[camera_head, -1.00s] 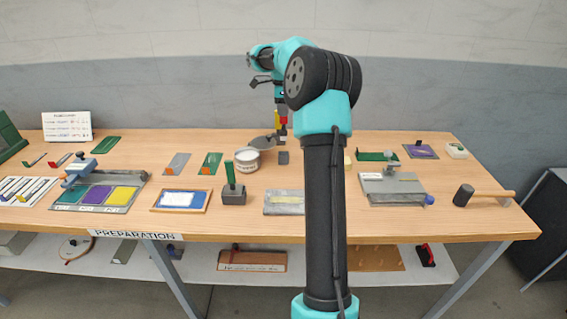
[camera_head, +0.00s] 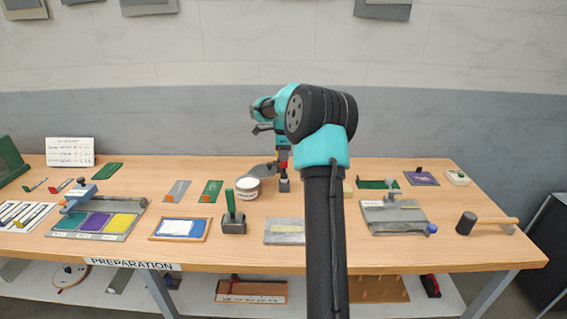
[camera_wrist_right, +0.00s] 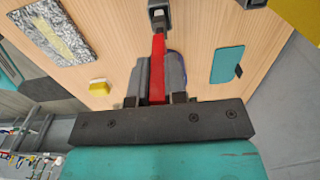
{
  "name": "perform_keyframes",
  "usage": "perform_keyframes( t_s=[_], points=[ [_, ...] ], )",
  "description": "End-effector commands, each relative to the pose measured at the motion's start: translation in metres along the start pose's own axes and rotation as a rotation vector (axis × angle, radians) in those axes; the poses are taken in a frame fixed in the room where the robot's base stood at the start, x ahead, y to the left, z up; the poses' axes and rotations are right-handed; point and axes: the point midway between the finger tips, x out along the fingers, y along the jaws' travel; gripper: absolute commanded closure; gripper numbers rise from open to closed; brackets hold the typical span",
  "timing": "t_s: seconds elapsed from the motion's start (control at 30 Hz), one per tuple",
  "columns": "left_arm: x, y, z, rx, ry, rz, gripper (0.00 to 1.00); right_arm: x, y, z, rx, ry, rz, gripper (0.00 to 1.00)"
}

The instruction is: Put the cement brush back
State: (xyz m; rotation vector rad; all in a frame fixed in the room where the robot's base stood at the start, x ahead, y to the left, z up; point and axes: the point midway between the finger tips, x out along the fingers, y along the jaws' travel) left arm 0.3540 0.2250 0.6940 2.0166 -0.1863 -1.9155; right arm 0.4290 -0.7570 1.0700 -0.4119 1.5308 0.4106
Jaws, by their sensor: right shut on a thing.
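The cement brush, with a red handle (camera_wrist_right: 158,72), is held between the fingers of my right gripper (camera_head: 284,166). In the right wrist view the red handle runs away from the gripper (camera_wrist_right: 154,100) to a small dark grey holder (camera_wrist_right: 158,20). In the head view this holder (camera_head: 284,186) stands on the table right below the gripper. I cannot tell whether the brush end is inside the holder or just above it. The bristles are hidden. My left gripper is not in view.
A round grey plate (camera_head: 260,170) lies behind the tub. A green-handled block (camera_head: 233,222) and a grey slab (camera_head: 285,231) are nearer the front. A grey press plate (camera_head: 395,217) and a mallet (camera_head: 485,222) lie to the right. My right arm hides part of the table.

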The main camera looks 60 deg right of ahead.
Motion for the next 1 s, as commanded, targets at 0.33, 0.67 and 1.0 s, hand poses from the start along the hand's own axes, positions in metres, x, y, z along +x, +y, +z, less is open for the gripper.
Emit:
perform_keyframes(
  t_s=[0.33,0.67,1.0],
  points=[
    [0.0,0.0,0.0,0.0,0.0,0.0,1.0,0.033,0.0,0.0,0.0,0.0,0.001,1.0],
    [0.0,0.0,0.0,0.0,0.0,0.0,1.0,0.036,0.0,0.0,0.0,0.0,0.001,1.0],
    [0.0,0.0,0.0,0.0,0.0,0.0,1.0,0.036,0.0,0.0,0.0,0.0,0.001,0.61]
  ],
)
